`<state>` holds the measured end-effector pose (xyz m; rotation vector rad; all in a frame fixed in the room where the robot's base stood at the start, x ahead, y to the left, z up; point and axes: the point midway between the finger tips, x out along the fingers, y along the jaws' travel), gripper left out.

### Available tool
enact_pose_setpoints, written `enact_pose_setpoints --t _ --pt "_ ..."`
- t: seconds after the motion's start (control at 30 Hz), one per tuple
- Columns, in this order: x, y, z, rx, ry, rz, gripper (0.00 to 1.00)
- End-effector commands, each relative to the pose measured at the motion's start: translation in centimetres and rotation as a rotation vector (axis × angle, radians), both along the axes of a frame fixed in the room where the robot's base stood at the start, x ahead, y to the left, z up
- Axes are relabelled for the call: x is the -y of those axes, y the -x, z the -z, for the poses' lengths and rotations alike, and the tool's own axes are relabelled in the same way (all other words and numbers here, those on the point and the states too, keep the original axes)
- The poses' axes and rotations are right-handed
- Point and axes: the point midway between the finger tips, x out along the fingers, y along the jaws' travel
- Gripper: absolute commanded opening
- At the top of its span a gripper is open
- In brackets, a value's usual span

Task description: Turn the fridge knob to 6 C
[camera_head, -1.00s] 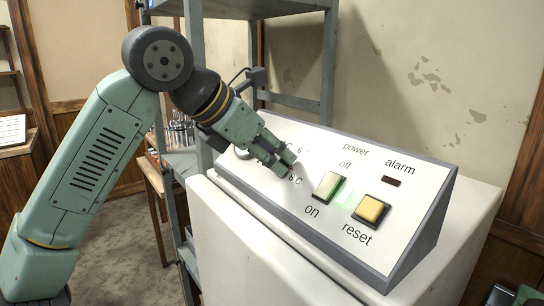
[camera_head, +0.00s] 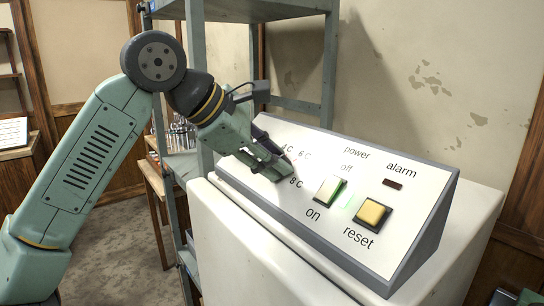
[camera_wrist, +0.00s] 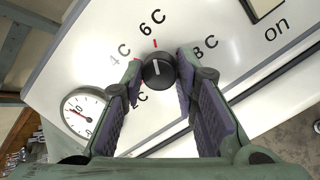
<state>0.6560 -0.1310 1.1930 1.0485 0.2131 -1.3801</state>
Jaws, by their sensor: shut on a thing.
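The black fridge knob (camera_wrist: 158,71) shows in the wrist view on the white panel, between labels reading 4 C, 6 C and 8 C, with a partly hidden 2 C label.
A round gauge (camera_wrist: 82,112) is on the panel near the left finger in the wrist view. The power switch (camera_head: 330,190), a yellow reset button (camera_head: 373,212) and a dark alarm lamp (camera_head: 392,183) lie to the right. A metal shelf (camera_head: 195,80) stands behind my arm.

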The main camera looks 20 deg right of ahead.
Motion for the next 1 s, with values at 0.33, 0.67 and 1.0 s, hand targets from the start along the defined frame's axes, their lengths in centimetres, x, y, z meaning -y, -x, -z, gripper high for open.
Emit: enact_pose_setpoints --t 0.33,0.67,1.0 --pt "0.01 0.0 -0.06 0.008 -0.002 0.01 0.0" --pt "0.0 0.0 -0.05 0.007 -0.003 0.009 0.4" --pt "0.0 0.0 -0.02 0.007 -0.003 0.009 0.48"
